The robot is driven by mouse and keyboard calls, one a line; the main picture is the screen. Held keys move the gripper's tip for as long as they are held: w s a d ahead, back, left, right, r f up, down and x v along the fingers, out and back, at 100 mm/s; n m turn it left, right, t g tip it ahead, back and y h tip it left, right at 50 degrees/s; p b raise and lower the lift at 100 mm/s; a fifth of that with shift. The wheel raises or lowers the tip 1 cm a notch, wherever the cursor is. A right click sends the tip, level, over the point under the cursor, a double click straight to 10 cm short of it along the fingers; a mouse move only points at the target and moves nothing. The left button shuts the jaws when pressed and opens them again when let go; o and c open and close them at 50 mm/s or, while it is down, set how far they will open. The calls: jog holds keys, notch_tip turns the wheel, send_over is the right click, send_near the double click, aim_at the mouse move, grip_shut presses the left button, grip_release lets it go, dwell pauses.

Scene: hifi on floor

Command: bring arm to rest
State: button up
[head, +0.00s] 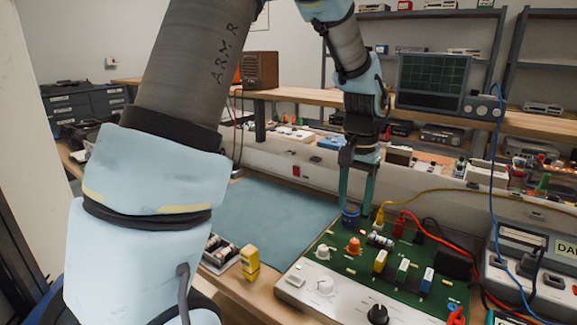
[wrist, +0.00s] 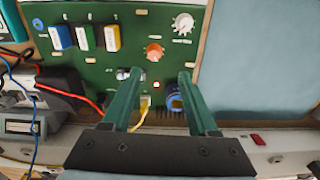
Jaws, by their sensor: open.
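My gripper (head: 355,203) points down over the back left part of a green circuit board (head: 340,262). Its two green fingers are apart, with nothing held between them. In the wrist view my gripper (wrist: 158,76) shows the board's surface between the fingertips. A blue round part (head: 350,216) is at the fingertips in the head view. It also shows beside the right finger in the wrist view (wrist: 175,102), partly hidden by it. I cannot tell whether the finger touches it. My arm reaches across the head view from the upper left.
An orange knob (head: 353,245) and yellow, green and blue blocks stand on the board. Red and yellow cables (head: 425,226) run off to the right. A blue-grey mat (head: 270,215) at left is clear. A yellow block (head: 249,262) stands near its front edge. An oscilloscope (head: 432,82) stands behind.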

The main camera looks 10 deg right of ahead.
jog(key=s+a+f+n, duration=0.1)
jog(key=a+n, duration=0.3)
jog(key=a, duration=1)
jog(key=s+a+n+t, duration=0.1)
jog(key=s+a+n, duration=0.2)
jog(key=a, duration=1.2)
jog(key=shift+s+f+n+t, duration=0.15)
jog(key=shift+f+n+t, duration=0.2)
jog(key=shift+n, duration=0.15)
dwell(4.6)
